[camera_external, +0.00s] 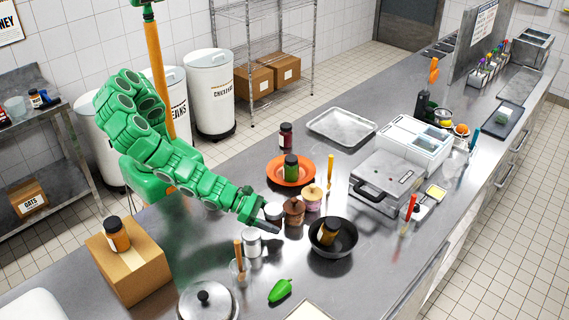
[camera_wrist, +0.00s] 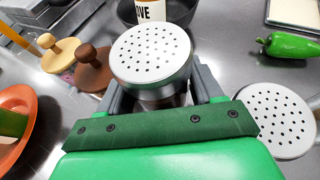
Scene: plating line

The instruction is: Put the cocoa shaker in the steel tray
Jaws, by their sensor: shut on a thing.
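My gripper (camera_wrist: 165,95) is shut on a metal shaker (camera_wrist: 150,55) with a white perforated lid. It stands upright between the fingers, which are on either side of it. In the external view my gripper (camera_external: 268,224) is low over the counter and partly covers that shaker (camera_external: 273,210). A second, similar shaker (camera_external: 252,243) stands free closer to the camera, and its lid also shows in the wrist view (camera_wrist: 273,120). I cannot read a label on either, so I cannot tell which holds cocoa. The steel tray (camera_external: 342,126) lies empty farther back on the counter.
A dark pan (camera_external: 345,243) holding a jar, two tampers (camera_external: 294,210) and an orange plate (camera_external: 272,171) with a jar on it crowd the gripper. A panini press (camera_external: 387,178) stands right of the tray. A green pepper (camera_external: 280,290) and lidded pot (camera_external: 207,302) lie nearer.

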